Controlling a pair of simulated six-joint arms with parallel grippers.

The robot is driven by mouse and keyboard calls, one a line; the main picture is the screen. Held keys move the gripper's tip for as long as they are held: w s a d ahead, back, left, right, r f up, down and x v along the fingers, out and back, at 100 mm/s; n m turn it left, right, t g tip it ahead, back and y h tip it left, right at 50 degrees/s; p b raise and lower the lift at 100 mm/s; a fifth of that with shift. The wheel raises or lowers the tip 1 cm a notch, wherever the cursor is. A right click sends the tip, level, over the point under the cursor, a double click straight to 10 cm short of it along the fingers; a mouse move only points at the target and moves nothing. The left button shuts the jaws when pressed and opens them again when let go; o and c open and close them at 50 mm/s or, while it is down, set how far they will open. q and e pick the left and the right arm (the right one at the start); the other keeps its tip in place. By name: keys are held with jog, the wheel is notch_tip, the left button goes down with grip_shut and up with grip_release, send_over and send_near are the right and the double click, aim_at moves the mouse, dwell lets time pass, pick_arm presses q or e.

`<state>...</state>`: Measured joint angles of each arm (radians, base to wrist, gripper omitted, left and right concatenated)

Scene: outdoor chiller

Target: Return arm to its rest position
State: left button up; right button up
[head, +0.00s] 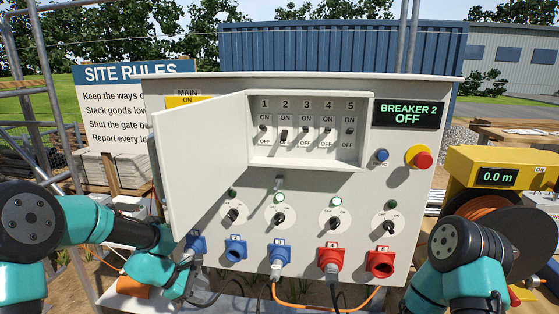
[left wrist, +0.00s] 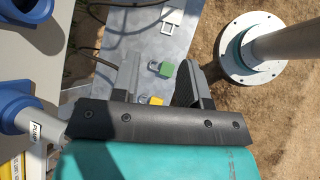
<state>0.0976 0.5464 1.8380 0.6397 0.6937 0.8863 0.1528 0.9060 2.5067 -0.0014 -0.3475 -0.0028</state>
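My left arm (head: 150,240) comes in from the left and bends down in front of the cabinet's lower left corner. In the left wrist view my left gripper (left wrist: 162,72) has its two dark fingers apart, with nothing held between them. In the head view the left fingers are hard to make out. My right arm (head: 462,255) is folded at the lower right; its gripper does not show.
The cabinet (head: 330,195) has its door (head: 205,165) swung open to the left, beside my left arm. Its display (head: 408,114) reads "BREAKER 2 OFF". Blue and red sockets line the bottom, some with plugs and hanging cables (head: 330,307). A yellow reel unit (head: 500,160) stands right.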

pick_arm(q)
jog(key=s+f+m+g+y, duration=0.1)
jog(key=s+f+m+y, duration=0.3)
jog(key=s+f+m, duration=1.1)
jog(key=s+f, duration=0.7)
jog(key=f, duration=0.3)
jog(key=shift+s+d+g, duration=0.2)
jog(key=shift+d+g, duration=0.1)
jog(key=shift+d, duration=0.05)
dwell(1.1)
